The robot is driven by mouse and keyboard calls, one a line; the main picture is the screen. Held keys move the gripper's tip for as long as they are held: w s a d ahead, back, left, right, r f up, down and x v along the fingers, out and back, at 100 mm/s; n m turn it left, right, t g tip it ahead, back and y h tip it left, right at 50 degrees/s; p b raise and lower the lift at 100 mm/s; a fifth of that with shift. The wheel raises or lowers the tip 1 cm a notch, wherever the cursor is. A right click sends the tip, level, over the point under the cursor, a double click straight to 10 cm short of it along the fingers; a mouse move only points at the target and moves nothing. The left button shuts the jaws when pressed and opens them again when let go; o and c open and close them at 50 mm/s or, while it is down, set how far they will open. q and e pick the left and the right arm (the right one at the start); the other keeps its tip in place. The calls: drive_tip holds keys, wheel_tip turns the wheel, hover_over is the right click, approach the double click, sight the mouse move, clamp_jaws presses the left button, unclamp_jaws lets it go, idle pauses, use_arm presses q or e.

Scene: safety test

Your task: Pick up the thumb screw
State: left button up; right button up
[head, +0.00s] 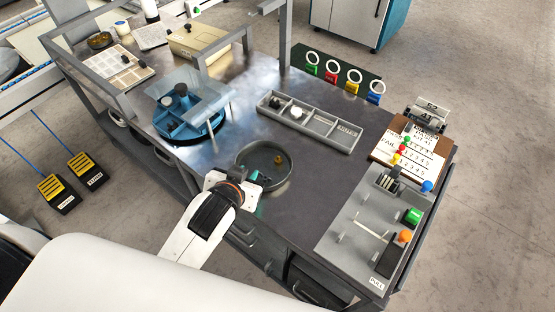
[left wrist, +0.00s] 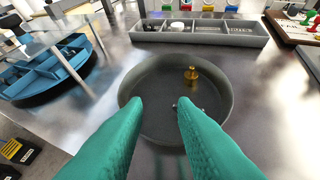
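A small brass thumb screw (left wrist: 191,73) stands in a round grey dish (left wrist: 131,88), towards the far right of its floor in the left wrist view. It also shows in the head view as a small gold spot (head: 279,160) in the dish (head: 242,154). My left gripper (left wrist: 158,104) has two green fingers, spread apart with nothing between them. Its tips reach over the near part of the dish, short of the screw. In the head view the left gripper (head: 258,180) is at the dish's near rim. A tiny shiny bit (left wrist: 174,107) beside the right fingertip is partly hidden. My right gripper is not in view.
A grey compartment tray (head: 323,132) lies beyond the dish. A blue divided carousel (head: 190,123) with a clear cover stands to the left. A grey fixture panel (head: 345,234) and a brown board (head: 383,151) are to the right. Bare bench top lies between the dish and panel.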

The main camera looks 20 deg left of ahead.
use_arm(q)
drive_tip(key=w+d+r+m+t+h, duration=0.3)
drive_tip(key=w+d+r+t+h, duration=0.25)
drive_tip(key=r, duration=0.45)
drive_tip(key=w+d+r+m+t+h, duration=0.35)
drive_tip(key=d+r, duration=0.35)
drive_tip(key=r, duration=0.3)
drive_tip(key=s+d+m+g+h, duration=0.3)
drive_tip(key=d+m+g+h, duration=0.35)
drive_tip(key=m+g, duration=0.2)
drive_tip(key=s+d+m+g+h, duration=0.3)
drive_tip(key=d+m+g+h, duration=0.2)
drive_tip(key=d+m+g, duration=0.3)
drive_tip(key=g+y, duration=0.3)
drive_tip(key=y, duration=1.7)
hover_over(277, 158)
wheel_tip(277, 158, down, 13)
drive_tip(key=shift+n, duration=0.4)
drive_tip(key=f, duration=0.5)
drive_tip(key=shift+w, duration=0.3)
wheel_tip(277, 158, down, 7)
drive_tip(key=shift+s+d+r+p, duration=0.1)
drive_tip(key=shift+s+r+p, duration=0.1)
drive_tip(key=shift+p, duration=0.3)
